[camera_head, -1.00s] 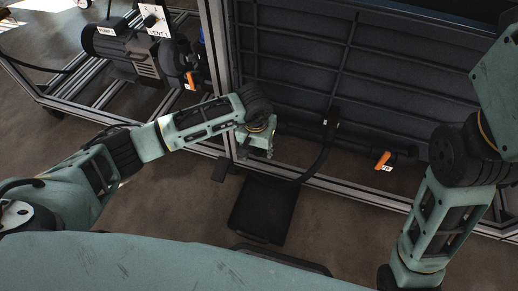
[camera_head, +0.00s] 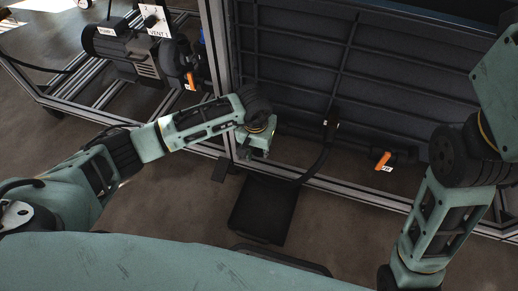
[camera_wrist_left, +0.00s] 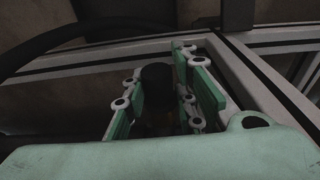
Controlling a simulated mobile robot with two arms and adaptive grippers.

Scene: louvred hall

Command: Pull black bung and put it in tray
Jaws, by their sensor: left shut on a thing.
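My left gripper (camera_head: 257,150) is at the lower frame rail of the dark louvred panel, fingers pointing down and away from me. In the left wrist view the left gripper (camera_wrist_left: 158,100) is shut on the black bung (camera_wrist_left: 157,74), a short dark cylinder whose top shows between the fingers. Its lower part is in shadow, so I cannot tell whether it is still seated. A flat black tray (camera_head: 262,208) lies on the floor just below the gripper in the head view. My right arm shows at the right, but its gripper is out of view.
A black curved hose (camera_head: 323,160) runs from the panel down by the tray. An orange-handled valve (camera_head: 382,160) sits to the right along the rail. A motor (camera_head: 127,48) stands on a metal frame at upper left.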

